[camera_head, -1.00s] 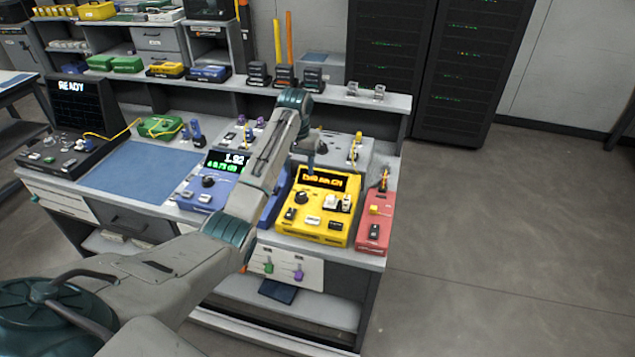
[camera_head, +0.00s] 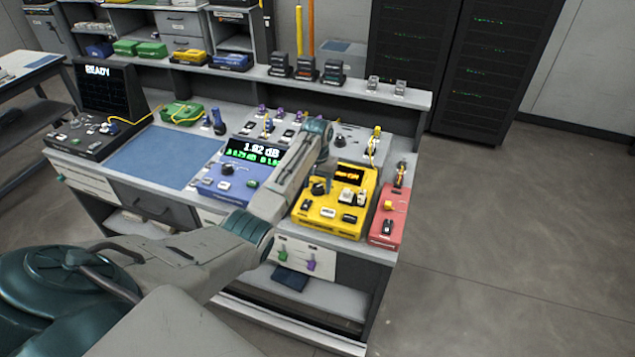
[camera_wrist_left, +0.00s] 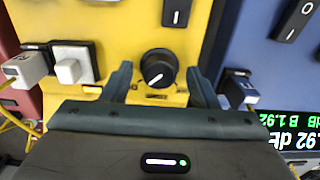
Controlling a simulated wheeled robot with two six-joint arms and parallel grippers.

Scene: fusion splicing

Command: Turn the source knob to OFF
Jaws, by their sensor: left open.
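The yellow source box (camera_head: 328,215) stands on the bench with a lit amber display, partly hidden by my arm. Its round black knob (camera_head: 318,188) is on the left part of the top face. In the left wrist view the knob (camera_wrist_left: 158,68) has a white pointer line toward the lower left of the picture. My left gripper (camera_wrist_left: 160,80) is open, with one finger on each side of the knob and visible gaps; contact is not seen. In the head view my left wrist is above the box, and the fingertips are hard to make out. My right gripper is not in view.
A blue meter (camera_head: 232,182) reading 1.92 dB is left of the yellow box, and a red box (camera_head: 388,222) is right of it. White plugs (camera_head: 348,196) stand on the yellow box's right part. A blue mat (camera_head: 165,157) lies clear further left.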

